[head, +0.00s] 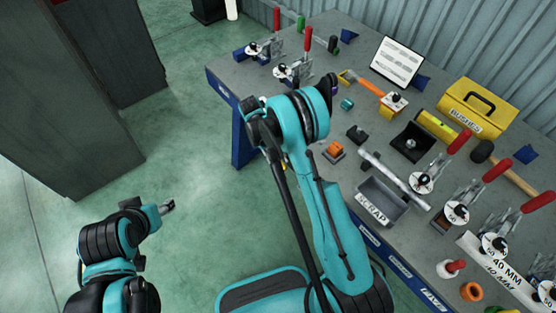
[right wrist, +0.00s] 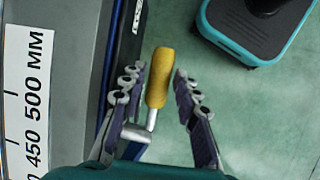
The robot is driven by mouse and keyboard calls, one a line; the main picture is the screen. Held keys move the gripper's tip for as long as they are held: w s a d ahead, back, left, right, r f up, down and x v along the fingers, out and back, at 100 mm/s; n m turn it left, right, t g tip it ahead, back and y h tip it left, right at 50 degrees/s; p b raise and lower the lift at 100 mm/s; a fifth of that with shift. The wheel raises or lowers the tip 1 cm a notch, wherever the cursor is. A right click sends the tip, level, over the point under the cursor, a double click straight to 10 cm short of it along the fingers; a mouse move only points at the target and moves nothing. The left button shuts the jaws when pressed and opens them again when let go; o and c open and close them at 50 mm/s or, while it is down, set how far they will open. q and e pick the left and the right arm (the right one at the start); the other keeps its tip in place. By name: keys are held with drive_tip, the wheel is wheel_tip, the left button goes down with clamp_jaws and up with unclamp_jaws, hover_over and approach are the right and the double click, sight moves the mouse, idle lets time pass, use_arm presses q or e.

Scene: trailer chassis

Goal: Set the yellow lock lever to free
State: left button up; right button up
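The yellow lock lever (right wrist: 159,78) shows in the right wrist view as a yellow handle on a short metal stem, near the blue edge of the bench. My right gripper (right wrist: 160,84) is open, with one finger on each side of the handle. A narrow gap shows on the right; on the left the finger is very close, and I cannot tell whether it touches. In the head view my right arm hides the lever and the right gripper. My left gripper (head: 166,207) is over the floor at the lower left, away from the bench. Its opening is too small to judge.
The grey bench (head: 235,75) carries several red-handled clamps, a scrap tray (head: 382,200), a yellow bushes box (head: 478,107), a hammer (head: 510,170) and a sign (head: 397,62). Dark cabinets (head: 60,95) stand at the left. The green floor between is clear.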

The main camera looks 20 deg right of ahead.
sight(278, 163)
clamp_jaws()
drive_tip(key=shift+s+d+f+t+y+b, duration=0.15)
drive_tip(key=shift+f+t+y+b, duration=0.45)
drive_tip(key=shift+f+t+b, duration=0.85)
drive_tip(key=shift+f+t+y+b, duration=0.45)
drive_tip(key=shift+t+b, duration=0.35)
drive_tip(key=shift+t, duration=0.35)
drive_tip(key=shift+w+f+m+t+b, duration=0.2)
drive_tip(key=shift+f+m+t+b, duration=0.1)
drive_tip(key=shift+t+b, duration=0.45)
drive_tip(key=shift+y, duration=0.25)
drive_tip(key=shift+o, duration=0.9)
unclamp_jaws()
